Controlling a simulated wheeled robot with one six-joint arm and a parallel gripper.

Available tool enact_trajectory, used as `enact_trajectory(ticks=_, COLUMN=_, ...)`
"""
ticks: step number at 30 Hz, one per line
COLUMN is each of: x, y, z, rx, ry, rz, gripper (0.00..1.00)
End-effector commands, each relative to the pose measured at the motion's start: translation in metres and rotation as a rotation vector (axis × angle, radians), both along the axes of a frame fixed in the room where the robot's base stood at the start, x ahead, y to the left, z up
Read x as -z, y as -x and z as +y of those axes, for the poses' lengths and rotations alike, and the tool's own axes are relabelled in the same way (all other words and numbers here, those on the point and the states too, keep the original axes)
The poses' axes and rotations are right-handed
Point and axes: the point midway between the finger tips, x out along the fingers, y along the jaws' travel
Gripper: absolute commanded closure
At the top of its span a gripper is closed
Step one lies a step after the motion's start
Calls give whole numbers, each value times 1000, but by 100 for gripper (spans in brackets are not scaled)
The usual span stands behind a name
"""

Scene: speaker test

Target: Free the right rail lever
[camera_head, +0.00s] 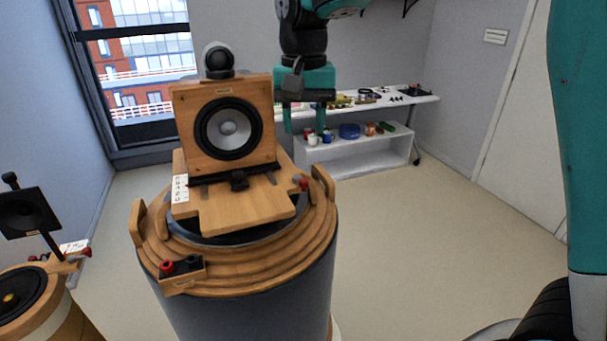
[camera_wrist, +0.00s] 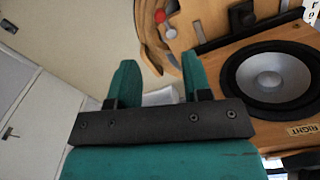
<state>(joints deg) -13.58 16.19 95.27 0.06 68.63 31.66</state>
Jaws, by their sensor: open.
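A small lever with a red knob (camera_head: 304,184) sits at the right edge of the wooden sled on the round stand. It seems to be the right rail lever; its red knob (camera_wrist: 160,15) and a pale end beside it show at the top of the wrist view. My gripper (camera_head: 303,130) is open and empty, with teal fingers pointing down. It hangs right of the square wooden speaker (camera_head: 180,125), above the lever and apart from it. In the wrist view my gripper (camera_wrist: 158,72) has the lever beyond its fingertips. The lever's exact position is too small to tell.
The speaker's cone (camera_head: 228,128) faces front, with a black ball-shaped tweeter (camera_head: 218,60) on top. A wooden handle (camera_head: 323,182) rises right of the lever. Red and black terminals (camera_head: 180,266) sit at the stand's front. A white shelf (camera_head: 360,160) stands behind; floor at right is clear.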

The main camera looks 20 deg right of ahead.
Motion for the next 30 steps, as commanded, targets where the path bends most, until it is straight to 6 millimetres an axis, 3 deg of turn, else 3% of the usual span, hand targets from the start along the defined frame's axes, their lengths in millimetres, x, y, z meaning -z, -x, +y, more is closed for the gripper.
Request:
enact_trajectory(ticks=9, x=71, y=1, z=0, rx=-2, ry=1, rz=6, gripper=55)
enact_trajectory(ticks=15, x=104, y=1, z=0, rx=-3, ry=0, rz=2, gripper=55)
enact_trajectory(ticks=21, x=119, y=1, z=0, rx=-3, ry=-1, rz=-1, gripper=55)
enact_trajectory(ticks=29, x=121, y=0, z=0, rx=-3, ry=-1, rz=-1, gripper=55)
enact_trajectory(ticks=30, x=121, y=0, z=0, rx=-3, ry=-1, rz=-1, gripper=60)
